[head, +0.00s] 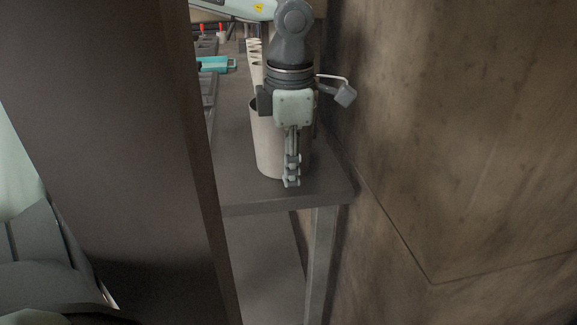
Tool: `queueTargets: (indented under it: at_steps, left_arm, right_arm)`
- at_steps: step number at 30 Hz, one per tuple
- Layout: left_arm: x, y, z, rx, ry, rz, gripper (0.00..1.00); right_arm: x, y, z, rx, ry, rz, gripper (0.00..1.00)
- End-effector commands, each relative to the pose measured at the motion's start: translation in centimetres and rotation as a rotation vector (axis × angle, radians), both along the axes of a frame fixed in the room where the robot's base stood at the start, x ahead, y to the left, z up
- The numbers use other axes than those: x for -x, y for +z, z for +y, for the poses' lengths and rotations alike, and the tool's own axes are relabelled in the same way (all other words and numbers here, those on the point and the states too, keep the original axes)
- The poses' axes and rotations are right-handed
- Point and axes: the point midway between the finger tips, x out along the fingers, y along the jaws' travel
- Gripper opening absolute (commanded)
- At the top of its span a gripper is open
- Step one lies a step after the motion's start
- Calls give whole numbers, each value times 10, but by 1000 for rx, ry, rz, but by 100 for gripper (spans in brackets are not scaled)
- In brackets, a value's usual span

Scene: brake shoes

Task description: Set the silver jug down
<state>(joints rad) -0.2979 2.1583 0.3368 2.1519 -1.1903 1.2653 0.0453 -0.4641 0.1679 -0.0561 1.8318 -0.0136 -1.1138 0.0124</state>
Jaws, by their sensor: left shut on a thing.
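The silver jug (265,145) is a pale grey, tall round vessel. It stands upright at the near right corner of a dark grey table (240,196), its base at or very close to the top. My left gripper (291,180) points down in front of the jug and covers part of its front and right side. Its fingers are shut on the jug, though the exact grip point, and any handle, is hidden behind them. My right gripper is out of view.
A brown wall (450,130) rises close on the right of the table. A dark upright panel (120,130) blocks the left. Behind the jug are a teal tool (215,64), grey trays (208,90) and a pale strip with holes (255,62).

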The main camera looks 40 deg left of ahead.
Motion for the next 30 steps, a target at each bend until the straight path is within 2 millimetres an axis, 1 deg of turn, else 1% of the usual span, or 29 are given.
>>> queueTargets:
  at_steps: [2, 3, 6, 8, 15, 19, 20, 21, 23, 30]
  left_arm:
    - [0, -1, 0, 0, 0, -1, 0]
    - [0, 0, 0, 0, 0, 0, 38]
    - [0, 0, 0, 0, 0, 0, 51]
    - [0, 0, 0, 0, 0, 0, 57]
    - [0, 0, 0, 0, 0, 0, 57]
    - [0, 3, 0, 0, 0, 0, 57]
    - [0, 4, 0, 0, 0, 0, 57]
    - [0, 7, 0, 0, 0, -3, 57]
    - [-1, 16, -1, -1, 1, -6, 57]
    - [2, 70, -4, -2, 1, -7, 57]
  right_arm:
    - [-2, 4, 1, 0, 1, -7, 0]
    - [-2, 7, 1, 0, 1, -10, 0]
    - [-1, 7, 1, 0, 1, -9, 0]
    - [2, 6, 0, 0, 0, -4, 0]
    - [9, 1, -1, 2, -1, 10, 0]
    - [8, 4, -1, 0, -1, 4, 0]
    - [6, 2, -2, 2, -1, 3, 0]
    - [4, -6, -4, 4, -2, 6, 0]
    - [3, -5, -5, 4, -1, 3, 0]
    - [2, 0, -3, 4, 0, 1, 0]
